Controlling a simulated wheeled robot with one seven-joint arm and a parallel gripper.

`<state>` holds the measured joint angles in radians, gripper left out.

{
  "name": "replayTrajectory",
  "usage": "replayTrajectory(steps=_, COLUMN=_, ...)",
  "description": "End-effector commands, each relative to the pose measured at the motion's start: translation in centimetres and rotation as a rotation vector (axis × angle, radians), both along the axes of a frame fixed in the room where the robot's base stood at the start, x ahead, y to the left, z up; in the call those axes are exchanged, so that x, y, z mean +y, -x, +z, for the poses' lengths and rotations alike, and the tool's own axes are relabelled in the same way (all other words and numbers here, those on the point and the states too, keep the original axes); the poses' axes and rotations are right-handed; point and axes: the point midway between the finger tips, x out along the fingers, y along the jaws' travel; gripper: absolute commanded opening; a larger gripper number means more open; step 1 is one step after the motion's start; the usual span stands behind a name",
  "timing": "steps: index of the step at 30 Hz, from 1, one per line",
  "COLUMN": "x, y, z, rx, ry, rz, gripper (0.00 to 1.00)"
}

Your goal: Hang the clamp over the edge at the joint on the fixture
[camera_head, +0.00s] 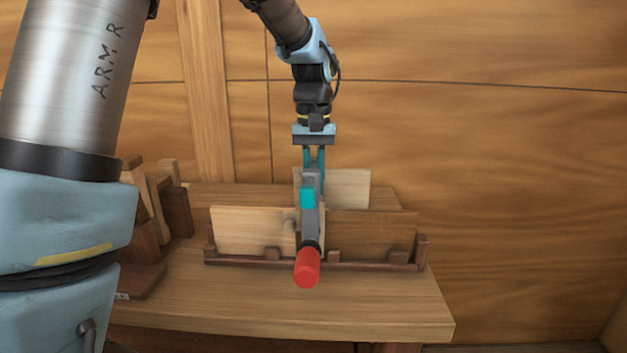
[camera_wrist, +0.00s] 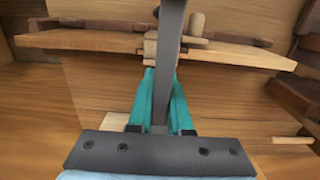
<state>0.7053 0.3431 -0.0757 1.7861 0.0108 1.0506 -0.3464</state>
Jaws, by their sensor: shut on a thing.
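My gripper (camera_head: 314,165) has teal fingers shut on the clamp, and points down over the fixture. The clamp (camera_head: 310,222) has a grey bar, a teal part and a red handle that hangs toward the camera. In the wrist view the clamp's grey bar (camera_wrist: 168,60) runs up between my fingers (camera_wrist: 160,100). The fixture (camera_head: 340,266) is a dark wooden rack holding a pale board (camera_head: 250,230) at left and a browner board (camera_head: 375,234) at right, upright. The clamp hides their joint in the head view. I cannot tell whether the clamp touches the boards.
The fixture stands on a wooden bench (camera_head: 300,315) with clear room in front. A dark rack with wooden pieces (camera_head: 150,225) stands at the left. A pale upright board (camera_head: 350,187) stands behind the fixture. A wooden plank wall (camera_head: 480,150) closes the back.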

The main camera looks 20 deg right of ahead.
Motion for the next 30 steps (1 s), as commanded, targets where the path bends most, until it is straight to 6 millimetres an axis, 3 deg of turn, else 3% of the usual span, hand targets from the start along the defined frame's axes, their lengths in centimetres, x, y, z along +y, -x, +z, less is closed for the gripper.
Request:
replayTrajectory(steps=1, x=0.2, y=0.1, z=-1.2, rx=0.009, ry=-0.009, rz=0.001, gripper=0.0)
replayTrajectory(steps=12, x=0.2, y=0.2, z=-3.8, rx=0.011, ry=-0.011, rz=0.001, gripper=0.0)
replayTrajectory(steps=30, x=0.1, y=0.3, z=-4.9, rx=0.013, ry=-0.01, rz=-0.003, gripper=0.0)
